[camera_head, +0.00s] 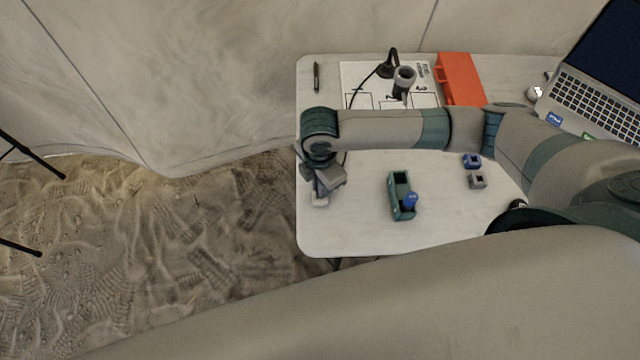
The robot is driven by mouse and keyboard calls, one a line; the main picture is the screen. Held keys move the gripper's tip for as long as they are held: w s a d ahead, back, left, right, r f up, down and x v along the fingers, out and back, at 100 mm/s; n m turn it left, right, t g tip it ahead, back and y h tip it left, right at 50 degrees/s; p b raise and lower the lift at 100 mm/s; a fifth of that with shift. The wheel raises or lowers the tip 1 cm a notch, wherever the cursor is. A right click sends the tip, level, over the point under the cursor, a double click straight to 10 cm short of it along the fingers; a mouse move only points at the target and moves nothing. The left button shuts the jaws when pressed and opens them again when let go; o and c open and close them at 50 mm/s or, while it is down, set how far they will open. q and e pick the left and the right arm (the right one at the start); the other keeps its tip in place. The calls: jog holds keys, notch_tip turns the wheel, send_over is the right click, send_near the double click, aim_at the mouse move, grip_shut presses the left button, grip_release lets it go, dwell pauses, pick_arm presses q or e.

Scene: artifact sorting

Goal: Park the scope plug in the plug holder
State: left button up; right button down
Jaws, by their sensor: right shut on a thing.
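The scope (403,82) stands at the back of the table, with a black cable (364,88) running down behind my right arm toward my gripper. My right gripper (322,188) is low over the table's left edge, shut on what seems to be the scope plug, mostly hidden by the hand. A small pale block (320,200) shows at the fingertips; I cannot tell whether it is plug or holder. A green block (396,184) with a dark square opening, possibly a holder, stands to the right, with a blue round-topped piece (410,199) at its near end. My left gripper is not in view.
A blue (472,161) and a grey (478,180) holed block sit right of the green block. An orange bin (460,80), a printed sheet (424,98), a pen (316,76) and a laptop (598,104) are farther back. The front of the table (350,235) is clear.

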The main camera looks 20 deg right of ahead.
jog(key=shift+f, duration=0.4)
jog(key=shift+f, duration=0.15)
jog(key=c, duration=1.8)
grip_release()
notch_tip(320, 180, up, 11)
jog(key=b, duration=0.2)
jog(key=shift+a+b, duration=0.1)
jog(key=shift+b, duration=0.2)
jog(key=shift+r, duration=0.7)
